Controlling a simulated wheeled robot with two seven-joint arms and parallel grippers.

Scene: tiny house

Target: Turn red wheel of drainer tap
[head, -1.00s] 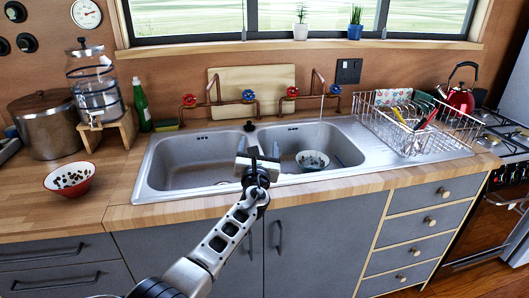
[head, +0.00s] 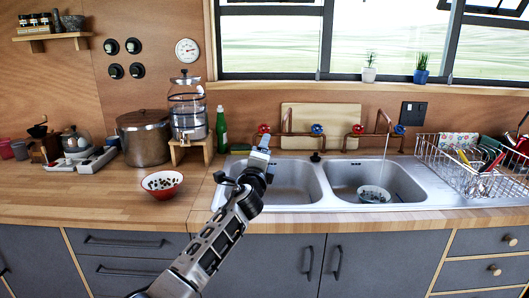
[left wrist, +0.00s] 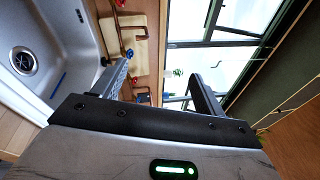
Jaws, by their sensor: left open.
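Two copper taps stand behind the double sink. The left tap has a red wheel (head: 263,128) and a blue wheel (head: 317,128). The right tap, nearer the drainer, has a red wheel (head: 357,129) and a blue wheel (head: 399,130). My left gripper (head: 262,142) is raised over the left end of the sink, in line with the left red wheel; the gap to it is hard to judge. In the left wrist view its fingers (left wrist: 160,70) are apart with nothing held, and a blue wheel (left wrist: 128,53) shows beside one finger. My right gripper is not seen.
A bowl (head: 374,194) sits in the right basin (head: 405,187) under a thin water stream. The dish rack (head: 450,178) stands at the right. A green bottle (head: 221,130), water dispenser (head: 188,115) and red bowl (head: 162,183) stand left of the sink.

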